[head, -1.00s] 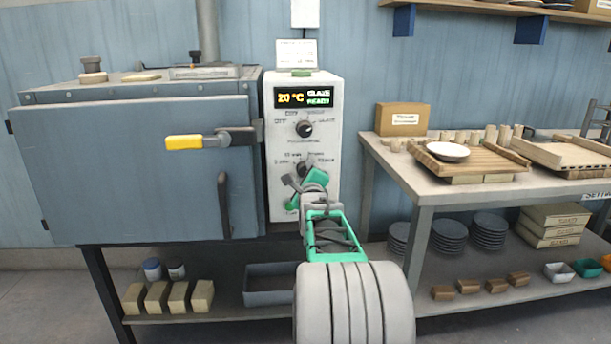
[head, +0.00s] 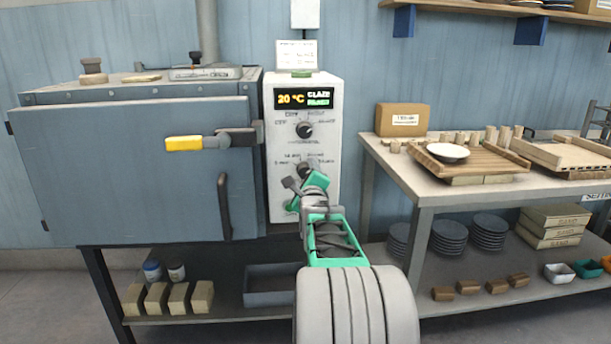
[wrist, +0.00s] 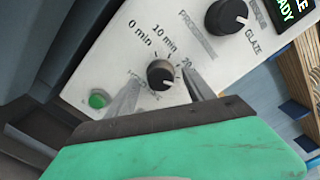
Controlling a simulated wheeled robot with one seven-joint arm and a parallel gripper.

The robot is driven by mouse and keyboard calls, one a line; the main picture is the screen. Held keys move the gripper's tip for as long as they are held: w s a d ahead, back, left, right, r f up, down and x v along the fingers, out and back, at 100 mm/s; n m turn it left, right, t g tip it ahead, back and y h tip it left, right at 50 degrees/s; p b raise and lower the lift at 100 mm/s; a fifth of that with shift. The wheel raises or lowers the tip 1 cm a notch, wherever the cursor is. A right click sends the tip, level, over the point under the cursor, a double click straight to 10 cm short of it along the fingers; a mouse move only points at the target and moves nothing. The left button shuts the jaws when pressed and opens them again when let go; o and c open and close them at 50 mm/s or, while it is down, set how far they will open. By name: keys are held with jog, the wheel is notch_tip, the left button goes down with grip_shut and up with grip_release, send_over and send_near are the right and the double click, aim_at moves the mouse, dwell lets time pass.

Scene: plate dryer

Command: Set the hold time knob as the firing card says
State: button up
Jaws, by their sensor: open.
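The hold time knob is the lower black knob on the white control panel (head: 278,160). In the wrist view the knob (wrist: 160,75) sits between my two fingers, with marks "0 min", "10 min" and a partly hidden "20" around it. My gripper (wrist: 160,95) is open, one finger on each side of the knob; whether they touch it I cannot tell. In the head view my gripper (head: 303,186) partly hides the knob. The firing card (head: 296,54) stands on top of the panel; its text is too small to read.
The upper programme knob (head: 304,130) is above, and a green button (wrist: 98,99) is beside the hold knob. The display (head: 304,98) reads 20 °C and GLAZE. The kiln (head: 130,160) with a yellow-ended handle (head: 185,143) is at left, a table (head: 395,165) at right.

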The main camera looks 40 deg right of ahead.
jog(key=v, duration=0.7)
jog(key=shift+p, duration=0.4)
jog(key=a+r+n+g+y+p, duration=0.2)
jog(key=a+r+n+y+p, duration=0.1)
jog(key=a+n+p, duration=0.6)
jog(key=a+r+n+g+y+p, duration=0.25)
jog(key=a+n+y+p, duration=0.35)
jog(key=a, duration=0.5)
jog(key=s+a+r+n+g+p, duration=0.1)
jog(key=s+a+n+g+p, duration=0.2)
jog(key=s+a+n+p, duration=0.4)
jog(key=s+a+r+n+g+y+p, duration=0.1)
jog(key=s+a+n+g+p, duration=0.3)
jog(key=s, duration=0.9)
jog(key=a+n+p, duration=0.3)
jog(key=a+n, duration=0.2)
jog(key=a, duration=0.1)
jog(key=shift+r, duration=0.25)
